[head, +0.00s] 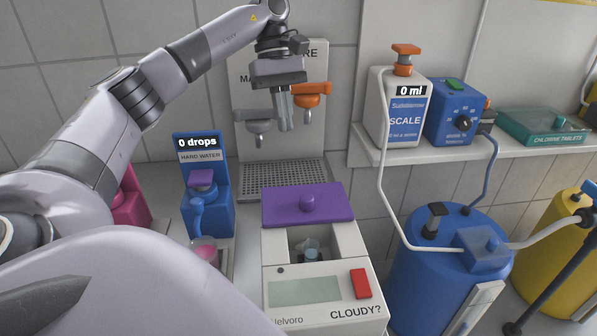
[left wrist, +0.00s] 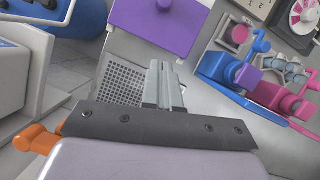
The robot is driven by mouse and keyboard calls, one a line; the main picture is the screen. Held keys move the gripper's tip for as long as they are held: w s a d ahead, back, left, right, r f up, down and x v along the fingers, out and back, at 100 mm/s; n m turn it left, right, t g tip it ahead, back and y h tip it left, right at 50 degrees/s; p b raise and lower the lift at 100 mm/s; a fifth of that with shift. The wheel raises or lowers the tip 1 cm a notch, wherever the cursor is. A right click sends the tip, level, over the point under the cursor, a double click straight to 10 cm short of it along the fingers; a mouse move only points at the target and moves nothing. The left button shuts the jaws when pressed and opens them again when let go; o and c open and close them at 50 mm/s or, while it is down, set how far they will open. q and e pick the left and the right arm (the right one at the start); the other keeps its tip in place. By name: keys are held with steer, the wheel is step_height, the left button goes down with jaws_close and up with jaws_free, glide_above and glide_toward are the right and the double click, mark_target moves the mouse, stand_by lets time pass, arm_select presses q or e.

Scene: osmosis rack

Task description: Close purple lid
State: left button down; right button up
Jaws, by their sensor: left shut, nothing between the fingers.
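The purple lid (head: 306,203) is a flat slab with a round knob on top, at the back of the white meter (head: 325,297) in the head view. The lid stands open, and the meter's well in front of it holds a small clear vial (head: 311,250). My left gripper (head: 286,126) is shut and empty, pointing down in front of the wall panel, above and behind the lid. In the left wrist view its fingers (left wrist: 166,100) are together, and the purple lid (left wrist: 165,25) shows beyond them, apart from the tips. My right gripper is not in view.
An orange tap (head: 308,99) and a grey tap (head: 258,130) flank the left gripper above a drain grate (head: 284,179). A blue hard water dispenser (head: 210,204) stands left of the meter. A blue barrel (head: 445,275) stands right, below a shelf (head: 480,147).

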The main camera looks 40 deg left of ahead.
arm_select(q)
steer(key=b, duration=0.3)
glide_toward(299, 196)
step_height(299, 196, down, 4)
steer(key=shift+s+a+f, duration=0.1)
steer(key=shift+f, duration=0.15)
steer(key=d, duration=0.1)
steer(key=s+d+p, duration=0.1)
steer(key=shift+d+r, duration=0.3)
steer(key=shift+s+d, duration=0.2)
steer(key=shift+d, duration=0.25)
